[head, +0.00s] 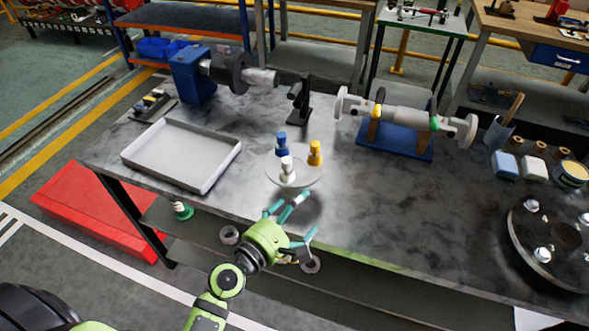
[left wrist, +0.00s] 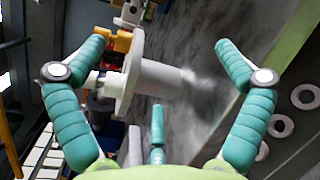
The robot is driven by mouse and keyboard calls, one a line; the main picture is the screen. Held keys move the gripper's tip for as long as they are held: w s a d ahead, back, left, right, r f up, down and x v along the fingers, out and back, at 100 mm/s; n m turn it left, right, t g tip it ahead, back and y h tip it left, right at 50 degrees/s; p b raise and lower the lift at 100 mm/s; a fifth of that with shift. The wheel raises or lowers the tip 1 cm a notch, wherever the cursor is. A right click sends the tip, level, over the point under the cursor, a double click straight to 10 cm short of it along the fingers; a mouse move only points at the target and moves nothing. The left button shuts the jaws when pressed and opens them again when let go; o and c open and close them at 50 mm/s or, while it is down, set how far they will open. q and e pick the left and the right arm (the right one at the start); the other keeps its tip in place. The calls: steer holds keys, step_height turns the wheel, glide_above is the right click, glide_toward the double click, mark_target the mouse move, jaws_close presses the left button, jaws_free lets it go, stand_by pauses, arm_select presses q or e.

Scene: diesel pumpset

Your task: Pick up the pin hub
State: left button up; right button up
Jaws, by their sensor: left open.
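The pin hub (head: 303,176) is a pale round disc with a blue, a white and a yellow pin standing on it. It is upright near the table's front edge, in the middle of the head view. In the left wrist view, its disc (left wrist: 133,75) and pale stem (left wrist: 160,78) appear sideways ahead of the fingers. My left gripper (head: 291,217) is open and empty, just in front of the hub at the table edge. In the left wrist view, the spread teal fingers (left wrist: 158,55) frame the hub; I cannot tell whether any finger touches it.
The grey table (head: 240,215) has a white tray (head: 190,180) to the left and a shaft on a blue stand (head: 395,140) behind right. A dark round flange (head: 555,255) lies far right. Loose rings (head: 310,264) lie on the lower shelf.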

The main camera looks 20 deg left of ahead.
mark_target(307, 169)
arm_select(q)
steer(key=w+a+n+y, duration=0.1)
steer(key=a+n, duration=0.1)
steer(key=n, duration=0.1)
steer(key=w+a+n+t+y, duration=0.1)
steer(key=a+n+y, duration=0.1)
steer(key=n, duration=0.2)
steer(key=w+a+n+t+y, duration=0.1)
steer(key=a+n, duration=0.1)
steer(key=n, duration=0.1)
steer(key=shift+f+n+y, duration=0.1)
steer(key=shift+n+y, duration=0.3)
steer(key=shift+w+a+n, duration=0.15)
steer(key=shift+a+n, duration=0.05)
steer(key=shift+n, duration=0.2)
steer(key=shift+w, duration=0.4)
steer(key=w, duration=0.4)
steer(key=w+p, duration=0.1)
steer(key=w, duration=0.1)
steer(key=shift+d, duration=0.35)
steer(key=shift+s, duration=0.1)
steer(key=c, duration=1.7)
steer(key=shift+r, duration=0.45)
steer(key=shift+f, duration=0.1)
steer(key=shift+d+p, duration=0.1)
steer(key=shift+p, duration=0.2)
steer(key=shift+c, duration=0.2)
